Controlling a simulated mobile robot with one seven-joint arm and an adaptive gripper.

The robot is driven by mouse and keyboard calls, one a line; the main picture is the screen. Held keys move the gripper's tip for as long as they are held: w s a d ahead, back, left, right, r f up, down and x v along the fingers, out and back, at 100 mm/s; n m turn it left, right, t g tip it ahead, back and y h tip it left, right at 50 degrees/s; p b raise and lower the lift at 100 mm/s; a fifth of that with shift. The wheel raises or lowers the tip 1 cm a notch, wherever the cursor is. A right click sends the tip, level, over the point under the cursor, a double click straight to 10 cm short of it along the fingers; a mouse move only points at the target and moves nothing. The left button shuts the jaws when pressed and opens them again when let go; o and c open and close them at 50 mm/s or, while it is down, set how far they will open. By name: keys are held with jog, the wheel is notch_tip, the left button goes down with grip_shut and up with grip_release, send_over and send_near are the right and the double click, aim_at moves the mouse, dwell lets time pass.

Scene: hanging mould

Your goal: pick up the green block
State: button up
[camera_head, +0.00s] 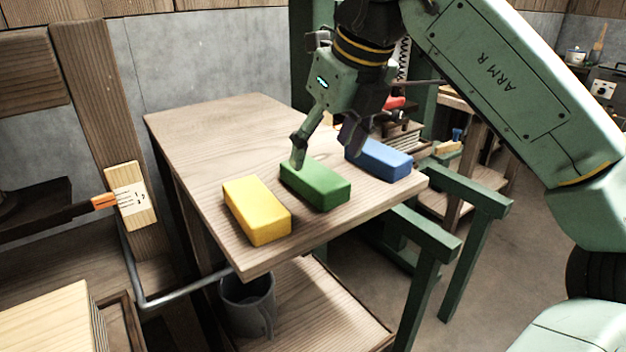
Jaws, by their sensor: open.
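The green block (318,184) lies on the wooden table (215,128), between two other blocks. My gripper (325,155) is open and reaches down over it from above. One finger is at the far left end of the green block and overlaps it in the picture. The other finger is to the right, in front of the blue block's left end. I cannot tell whether either finger touches a block.
A yellow block (257,210) lies left of the green one, and a blue block (384,160) lies right of it. The table's left and back part is clear. A dark bucket (248,305) stands below the near edge. Green trestles (425,265) stand at the right.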

aim_at(315, 172)
jog(key=shift+w+p+x, duration=0.15)
jog(key=shift+w+x, duration=0.05)
jog(key=shift+x, duration=1.4)
jog(key=shift+w+p+x, duration=0.15)
jog(key=shift+w+x, duration=0.05)
jog(key=shift+x, duration=1.35)
jog(key=shift+r, duration=0.1)
jog(key=shift+c, duration=0.3)
jog(key=c, duration=1.3)
jog(key=shift+o, duration=0.2)
jog(key=shift+r, duration=0.1)
